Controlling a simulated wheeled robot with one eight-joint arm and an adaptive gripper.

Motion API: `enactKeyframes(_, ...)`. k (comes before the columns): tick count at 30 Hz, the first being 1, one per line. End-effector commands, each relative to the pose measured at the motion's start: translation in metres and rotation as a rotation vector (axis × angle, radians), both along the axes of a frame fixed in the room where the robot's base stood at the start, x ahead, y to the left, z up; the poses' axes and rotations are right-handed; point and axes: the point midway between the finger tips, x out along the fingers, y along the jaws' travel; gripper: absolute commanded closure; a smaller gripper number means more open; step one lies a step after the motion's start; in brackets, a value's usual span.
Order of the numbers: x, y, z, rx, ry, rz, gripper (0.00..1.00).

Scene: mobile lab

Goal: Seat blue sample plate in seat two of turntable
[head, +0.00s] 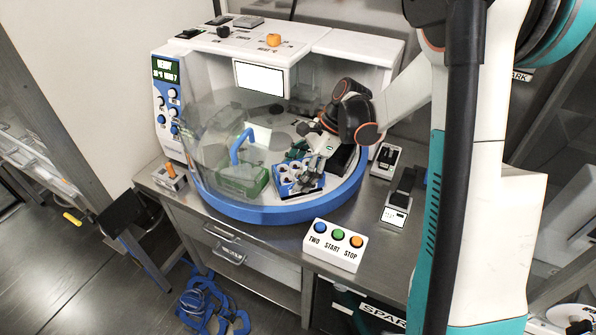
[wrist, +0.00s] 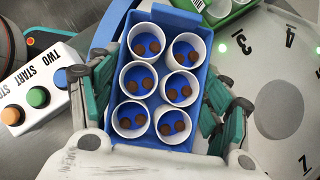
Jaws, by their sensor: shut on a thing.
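The blue sample plate (head: 298,178) holds several white cups with brown pellets. In the wrist view the plate (wrist: 151,80) lies lengthwise between the green-padded fingers of my gripper (wrist: 158,95), which press on its long sides. In the head view my gripper (head: 313,168) reaches from the right into the machine's open side, with the plate over the front of the turntable (head: 265,212). I cannot tell whether the plate touches the disc. No numeral 2 is visible.
A green plate (head: 240,181) sits left of the blue one, under the clear cover with a blue handle (head: 241,146). A button box (head: 334,245) marked TWO, START and STOP stands in front of the turntable. Small devices (head: 399,196) stand to the right.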

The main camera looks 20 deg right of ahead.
Motion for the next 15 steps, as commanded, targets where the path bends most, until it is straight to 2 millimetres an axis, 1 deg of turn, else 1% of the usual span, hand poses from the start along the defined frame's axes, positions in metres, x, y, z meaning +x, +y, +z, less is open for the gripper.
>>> enactKeyframes(15,0.000,0.000,-0.013,0.000,0.000,0.000,0.58)
